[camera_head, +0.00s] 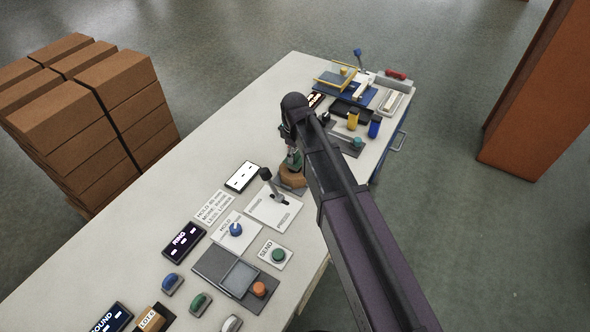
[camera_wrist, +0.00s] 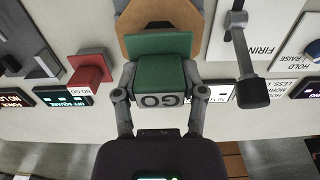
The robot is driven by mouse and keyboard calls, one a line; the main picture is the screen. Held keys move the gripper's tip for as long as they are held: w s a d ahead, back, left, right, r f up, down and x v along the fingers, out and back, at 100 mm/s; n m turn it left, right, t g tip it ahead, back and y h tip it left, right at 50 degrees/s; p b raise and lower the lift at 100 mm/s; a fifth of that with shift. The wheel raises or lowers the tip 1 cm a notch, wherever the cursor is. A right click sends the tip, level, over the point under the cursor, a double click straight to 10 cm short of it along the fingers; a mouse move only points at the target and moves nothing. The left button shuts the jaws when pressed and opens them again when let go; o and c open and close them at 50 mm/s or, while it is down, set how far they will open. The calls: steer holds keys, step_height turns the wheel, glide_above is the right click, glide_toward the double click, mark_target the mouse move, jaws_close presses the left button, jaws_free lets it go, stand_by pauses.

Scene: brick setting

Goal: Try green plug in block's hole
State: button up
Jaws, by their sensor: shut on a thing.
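My gripper (camera_wrist: 160,79) is shut on the green plug (camera_wrist: 160,72), with one finger on each side; the plug's near end reads GO. The brown, many-sided block (camera_wrist: 196,40) lies just beyond the plug in the wrist view, with a dark opening (camera_wrist: 160,25) partly showing past the plug's green top. In the head view the block (camera_head: 292,179) sits on the table right below my gripper, where a little green shows. Whether the plug touches the block or is in the hole, I cannot tell.
A red plug (camera_wrist: 88,72) by a NO GO label stands left of my gripper in the wrist view. A dark-knobbed lever (camera_wrist: 250,92) stands close on the right. The white table (camera_head: 130,235) holds several switches, buttons and displays. Stacked brown boxes (camera_head: 90,110) stand left of it.

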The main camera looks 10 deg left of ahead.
steer(key=shift+r+p, duration=1.9)
steer(key=shift+r, duration=0.25)
steer(key=shift+f, duration=0.1)
